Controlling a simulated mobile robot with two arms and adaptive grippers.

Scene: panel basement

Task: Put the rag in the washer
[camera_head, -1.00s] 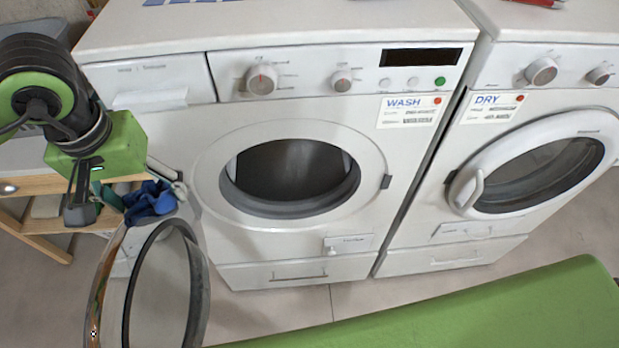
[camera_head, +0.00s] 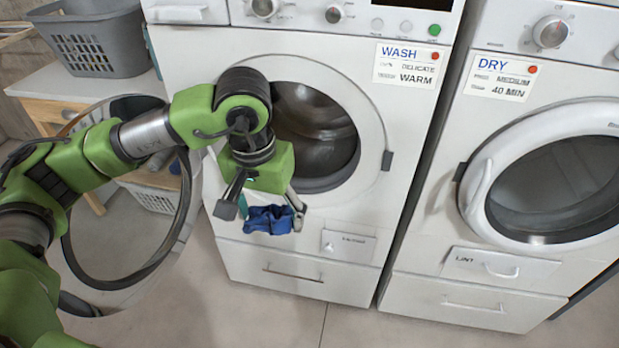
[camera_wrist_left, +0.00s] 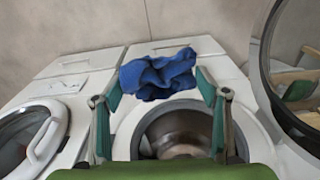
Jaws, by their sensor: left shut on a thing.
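The blue rag (camera_head: 268,220) is crumpled and held in my left gripper (camera_head: 266,211), in front of the washer's lower door opening. In the left wrist view, the rag (camera_wrist_left: 158,75) shows at the ends of the two fingers. The washer (camera_head: 210,165), labelled WASH, stands open. Its round drum opening (camera_head: 318,130) is dark, and my arm covers its left part. The washer's round door (camera_head: 75,255) is swung out to the left, behind my left arm. My right gripper is not in view.
The dryer (camera_head: 440,220), labelled DRY, stands right of the washer with its door (camera_head: 490,205) shut. A grey laundry basket (camera_head: 100,45) sits on a table at the upper left. A white basket (camera_head: 155,198) is lower down. Floor in front is clear.

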